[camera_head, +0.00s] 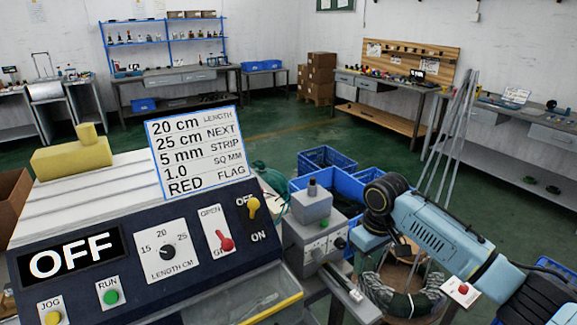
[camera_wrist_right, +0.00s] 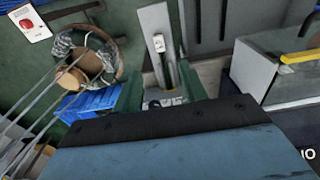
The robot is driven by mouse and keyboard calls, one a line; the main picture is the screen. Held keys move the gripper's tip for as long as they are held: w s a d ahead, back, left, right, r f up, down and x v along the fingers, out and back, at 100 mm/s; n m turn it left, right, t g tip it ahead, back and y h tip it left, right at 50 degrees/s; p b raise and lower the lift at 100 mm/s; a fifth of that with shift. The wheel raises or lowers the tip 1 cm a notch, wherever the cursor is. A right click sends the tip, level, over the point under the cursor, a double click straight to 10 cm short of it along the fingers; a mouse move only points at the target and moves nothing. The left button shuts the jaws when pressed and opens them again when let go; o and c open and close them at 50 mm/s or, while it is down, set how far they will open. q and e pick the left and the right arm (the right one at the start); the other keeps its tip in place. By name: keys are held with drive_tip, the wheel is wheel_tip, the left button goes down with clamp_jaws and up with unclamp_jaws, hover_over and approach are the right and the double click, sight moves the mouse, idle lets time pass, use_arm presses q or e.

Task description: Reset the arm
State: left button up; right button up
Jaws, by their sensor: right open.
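My right arm comes in from the right in the head view, light blue with black joints. Its end, with my right gripper (camera_head: 374,235), is bent down beside the grey machine unit (camera_head: 311,206), apart from it as far as I can tell. The fingers are hard to make out, and I see nothing held. My left gripper is not in view.
The control panel (camera_head: 190,262) reads OFF, with a settings card (camera_head: 197,150) above it. A yellow block (camera_head: 72,158) lies on the machine's top. Blue crates (camera_head: 327,160) stand behind. Several benches line the walls.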

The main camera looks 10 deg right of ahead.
drive_tip(key=s+a+f+n+t+y, duration=0.1)
drive_tip(key=s+a+f, duration=0.4)
drive_tip(key=s, duration=0.2)
drive_tip(key=s+a+f+y, duration=0.1)
drive_tip(key=s+a+f, duration=0.3)
drive_tip(key=s+a, duration=0.25)
drive_tip(key=s+d+r+m+t+h, duration=0.1)
drive_tip(key=s+d+m, duration=0.15)
drive_tip(key=s, duration=0.65)
drive_tip(key=s+d+r+m+t+h, duration=0.1)
drive_tip(key=s+d, duration=0.3)
drive_tip(key=s, duration=0.5)
wheel_tip(320, 180, down, 26)
drive_tip(key=s+g, duration=0.1)
drive_tip(key=s, duration=0.1)
drive_tip(key=s+d+f+g, duration=0.1)
drive_tip(key=s+d+f, duration=0.2)
drive_tip(key=s+f, duration=1.1)
drive_tip(key=shift+s+g, duration=0.3)
drive_tip(key=shift+s, duration=0.5)
drive_tip(key=shift+c, duration=0.4)
drive_tip(key=shift+c, duration=0.3)
drive_tip(key=shift+s, duration=0.1)
